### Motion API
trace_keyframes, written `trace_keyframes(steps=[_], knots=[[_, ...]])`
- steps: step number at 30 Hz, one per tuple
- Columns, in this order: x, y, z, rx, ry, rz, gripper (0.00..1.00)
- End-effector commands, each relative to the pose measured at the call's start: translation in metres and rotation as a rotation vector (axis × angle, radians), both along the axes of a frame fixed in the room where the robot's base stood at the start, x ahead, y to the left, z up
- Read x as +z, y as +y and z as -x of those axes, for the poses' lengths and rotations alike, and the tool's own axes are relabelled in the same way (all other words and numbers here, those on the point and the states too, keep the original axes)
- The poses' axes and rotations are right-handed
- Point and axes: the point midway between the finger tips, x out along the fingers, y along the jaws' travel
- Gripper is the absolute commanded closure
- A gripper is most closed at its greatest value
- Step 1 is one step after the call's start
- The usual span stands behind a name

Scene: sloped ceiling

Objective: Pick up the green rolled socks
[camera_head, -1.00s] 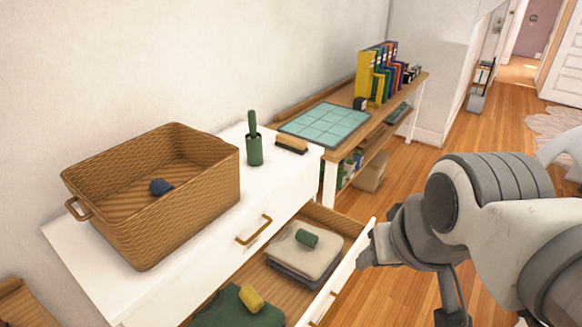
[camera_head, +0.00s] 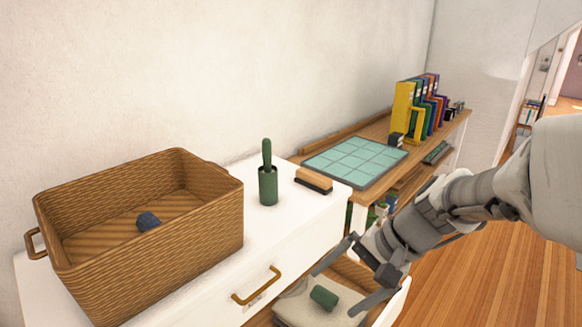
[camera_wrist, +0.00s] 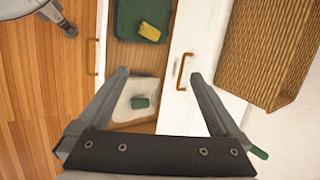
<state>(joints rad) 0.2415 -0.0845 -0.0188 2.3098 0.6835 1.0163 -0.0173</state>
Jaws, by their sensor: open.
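The green rolled socks (camera_head: 323,297) lie on top of a folded light cloth (camera_head: 291,310) in the open drawer. In the wrist view the socks (camera_wrist: 141,102) show between the two fingers, on the pale cloth (camera_wrist: 128,110). My gripper (camera_head: 336,284) is open and empty. Its fingers spread to either side of the socks in the head view and are above the drawer. In the wrist view my gripper (camera_wrist: 158,75) shows its fingers apart, touching nothing that I can see.
A wicker basket (camera_head: 215,225) holding a dark blue roll (camera_head: 148,221) stands on the white dresser top, beside a green lint roller (camera_head: 267,185) and a brush (camera_head: 313,181). The wrist view shows a yellow roll (camera_wrist: 149,33) on dark green cloth (camera_wrist: 130,15) in the drawer.

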Motion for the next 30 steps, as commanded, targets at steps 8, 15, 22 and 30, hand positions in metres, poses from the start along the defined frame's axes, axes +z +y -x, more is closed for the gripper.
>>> trace_keyframes(steps=[8,15,22,30], knots=[[-0.093,-0.015,-0.061,-0.297,0.160,-0.306,0.00],[-0.177,-0.048,-0.111,-0.580,0.256,-0.551,0.00],[-0.270,-0.096,-0.147,-0.867,0.312,-0.759,0.00],[-0.343,-0.140,-0.162,-1.095,0.332,-0.900,0.00]])
